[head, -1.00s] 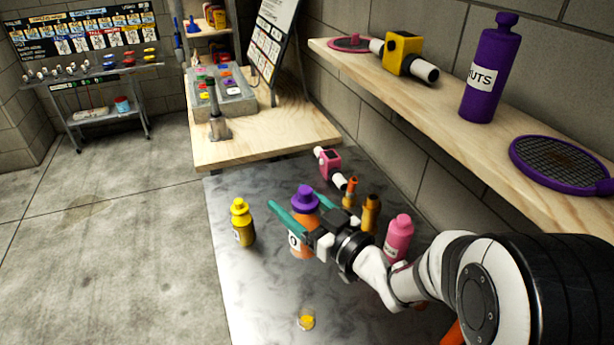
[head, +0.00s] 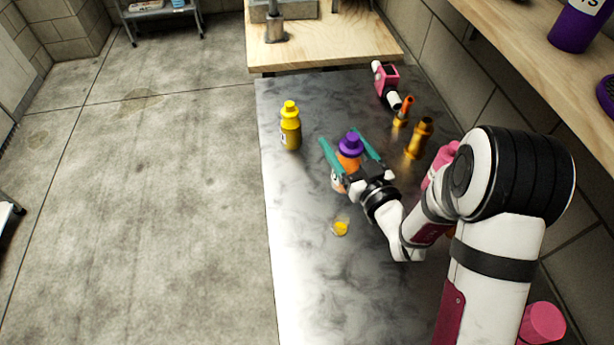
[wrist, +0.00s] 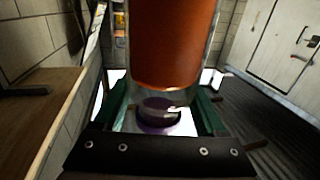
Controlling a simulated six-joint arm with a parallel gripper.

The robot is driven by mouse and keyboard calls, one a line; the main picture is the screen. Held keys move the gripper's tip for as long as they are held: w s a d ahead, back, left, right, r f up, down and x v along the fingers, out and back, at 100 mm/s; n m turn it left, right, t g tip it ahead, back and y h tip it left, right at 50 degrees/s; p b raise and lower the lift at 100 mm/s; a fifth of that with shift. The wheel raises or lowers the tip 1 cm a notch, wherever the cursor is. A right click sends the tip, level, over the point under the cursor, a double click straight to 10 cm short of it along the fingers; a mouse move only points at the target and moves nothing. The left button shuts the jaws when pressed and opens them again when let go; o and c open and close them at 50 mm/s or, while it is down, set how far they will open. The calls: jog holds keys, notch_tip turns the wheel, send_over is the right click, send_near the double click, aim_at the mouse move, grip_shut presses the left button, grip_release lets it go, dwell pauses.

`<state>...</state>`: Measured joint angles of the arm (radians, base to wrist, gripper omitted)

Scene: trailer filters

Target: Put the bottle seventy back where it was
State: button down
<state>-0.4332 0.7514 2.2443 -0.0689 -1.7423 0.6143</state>
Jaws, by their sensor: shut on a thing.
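The bottle (head: 348,162) has orange contents and a purple cap.
On the metal table (head: 300,250) are a yellow bottle (head: 291,128), a pink-and-white device (head: 386,82), brass-orange fittings (head: 418,138), a small yellow item (head: 341,228) and a pink bottle (head: 441,158) partly behind my arm. A wooden shelf (head: 540,75) runs along the right. The table's front left is clear.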

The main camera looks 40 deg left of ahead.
jog(key=s+a+f, duration=0.3)
jog(key=a+f, duration=0.7)
jog(key=shift+s+a+f, duration=0.2)
jog(key=shift+s+f, duration=0.15)
jog(key=shift+f, duration=0.05)
